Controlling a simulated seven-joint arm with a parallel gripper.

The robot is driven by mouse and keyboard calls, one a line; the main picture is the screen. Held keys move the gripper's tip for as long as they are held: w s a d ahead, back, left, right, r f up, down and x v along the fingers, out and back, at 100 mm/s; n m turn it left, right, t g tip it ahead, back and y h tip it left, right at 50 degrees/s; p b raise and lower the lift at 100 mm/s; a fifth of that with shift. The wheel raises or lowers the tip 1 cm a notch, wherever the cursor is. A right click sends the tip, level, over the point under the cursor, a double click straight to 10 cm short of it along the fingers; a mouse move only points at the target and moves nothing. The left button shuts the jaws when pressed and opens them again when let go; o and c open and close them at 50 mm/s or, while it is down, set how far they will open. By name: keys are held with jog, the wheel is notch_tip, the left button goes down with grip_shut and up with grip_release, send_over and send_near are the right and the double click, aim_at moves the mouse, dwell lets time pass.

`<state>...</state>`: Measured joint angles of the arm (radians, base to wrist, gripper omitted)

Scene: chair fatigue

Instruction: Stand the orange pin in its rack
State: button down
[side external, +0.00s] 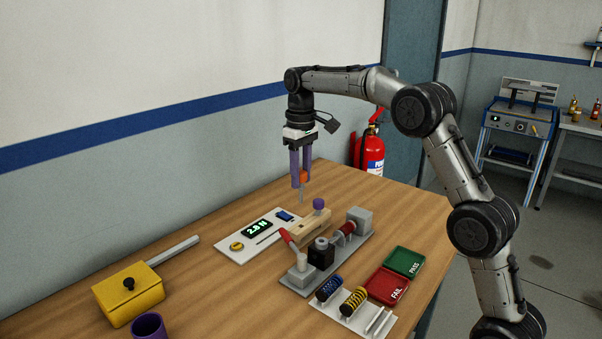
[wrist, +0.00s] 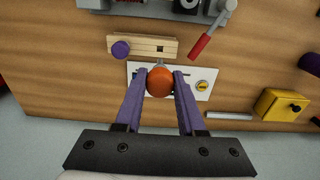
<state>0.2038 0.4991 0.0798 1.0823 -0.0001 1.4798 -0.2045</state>
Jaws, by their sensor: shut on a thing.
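The orange pin has a round orange head (side external: 304,176) and a thin grey shaft pointing down. My gripper (side external: 300,182), with purple fingers, is shut on its head and holds it upright in the air, above the table. The wrist view shows the orange head (wrist: 160,82) between the two fingertips (wrist: 160,76); it hides most of the shaft. The rack appears to be the light wooden block (side external: 306,226), lower than the pin and nearer the side camera. A purple-headed pin (side external: 319,204) stands at one end of it. The wooden block (wrist: 148,46) also shows in the wrist view, with small dark marks.
A white panel (side external: 240,257) with a display reading 2.8 N lies beside the block. A grey fixture (side external: 325,270) with a red lever stands close by. Green (side external: 403,261) and red (side external: 386,287) trays, springs, a yellow box (side external: 130,293) and a purple cup (side external: 149,327) are around.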

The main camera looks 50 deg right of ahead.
aim_at(301, 187)
jog(key=shift+f, duration=2.8)
jog(key=shift+f, duration=2.8)
jog(key=shift+c, duration=2.1)
grip_release()
notch_tip(301, 187, up, 13)
jog(key=shift+f, duration=0.1)
jog(key=shift+r, duration=0.5)
